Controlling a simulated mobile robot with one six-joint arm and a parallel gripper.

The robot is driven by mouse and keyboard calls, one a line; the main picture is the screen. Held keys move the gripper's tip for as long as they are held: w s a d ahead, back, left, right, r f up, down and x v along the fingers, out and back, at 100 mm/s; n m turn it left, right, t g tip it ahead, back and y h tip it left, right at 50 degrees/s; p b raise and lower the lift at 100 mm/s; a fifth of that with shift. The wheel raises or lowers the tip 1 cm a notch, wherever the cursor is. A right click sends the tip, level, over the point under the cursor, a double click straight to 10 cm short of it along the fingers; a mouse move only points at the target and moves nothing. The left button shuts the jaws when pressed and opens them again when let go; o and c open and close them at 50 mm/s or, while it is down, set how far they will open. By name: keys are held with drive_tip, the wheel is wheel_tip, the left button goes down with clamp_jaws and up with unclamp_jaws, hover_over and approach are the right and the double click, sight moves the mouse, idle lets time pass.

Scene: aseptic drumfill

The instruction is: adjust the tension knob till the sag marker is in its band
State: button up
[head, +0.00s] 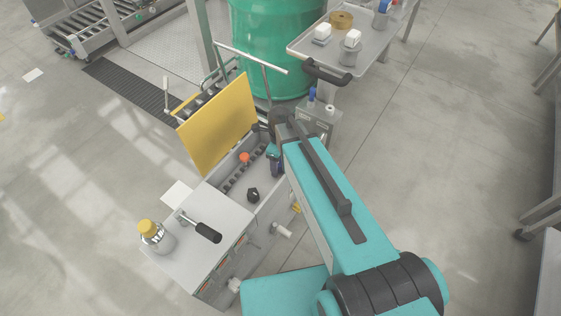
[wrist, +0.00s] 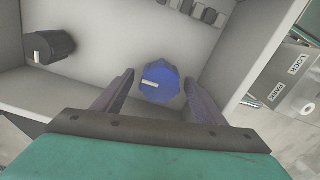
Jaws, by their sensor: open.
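A blue knob (wrist: 160,84) with a white pointer line sits in a grey recessed box in the wrist view. My gripper (wrist: 159,77) is open, with one finger on each side of the knob. I cannot tell whether the fingers touch it. In the head view my gripper (head: 274,158) is low in the open conveyor housing (head: 228,205) and hides the blue knob. A black knob (wrist: 50,46) with a white mark is at left in the wrist view; it also shows in the head view (head: 252,194). I cannot make out the sag marker or its band.
A raised yellow cover (head: 217,125) stands left of my gripper. An orange knob (head: 245,158) is in the housing. A green drum (head: 268,45) and a tray table (head: 372,45) stand behind.

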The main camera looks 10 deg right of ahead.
drive_tip(key=c, duration=0.9)
drive_tip(key=shift+d, duration=0.15)
drive_tip(key=shift+c, duration=0.6)
drive_tip(key=shift+n, duration=0.3)
